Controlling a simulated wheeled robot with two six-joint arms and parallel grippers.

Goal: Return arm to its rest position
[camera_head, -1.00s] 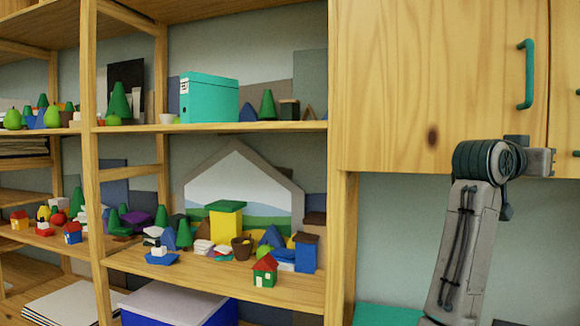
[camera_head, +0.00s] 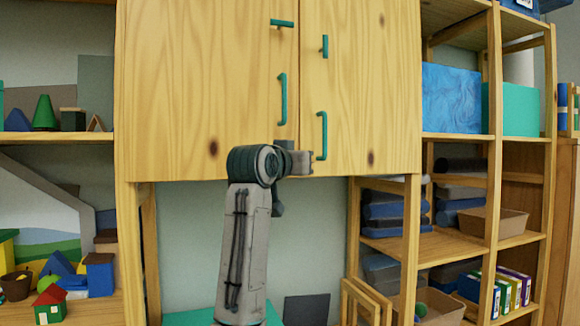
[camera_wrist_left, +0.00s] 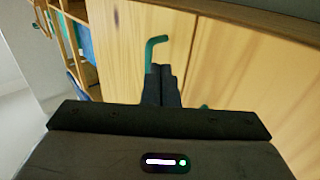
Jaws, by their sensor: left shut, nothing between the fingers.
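My left arm stands in the middle of the head view, in front of the wooden wall cabinet (camera_head: 210,80). Its gripper end (camera_head: 305,162) shows at the lower edge of the cabinet doors, beside the lower green handles. In the left wrist view my left gripper (camera_wrist_left: 163,72) has its two dark fingers together with nothing between them. A green handle (camera_wrist_left: 149,50) on a cabinet door shows just beyond the fingertips. I cannot tell whether they touch. The cabinet doors look closed. My right gripper is not in view.
Open shelves with toy houses and a green cone (camera_head: 44,113) stand at the left. Shelves with a blue box (camera_head: 451,98), a tan tray (camera_head: 494,221) and binders stand at the right. Below the cabinet is an open recess with bare wall (camera_head: 310,230).

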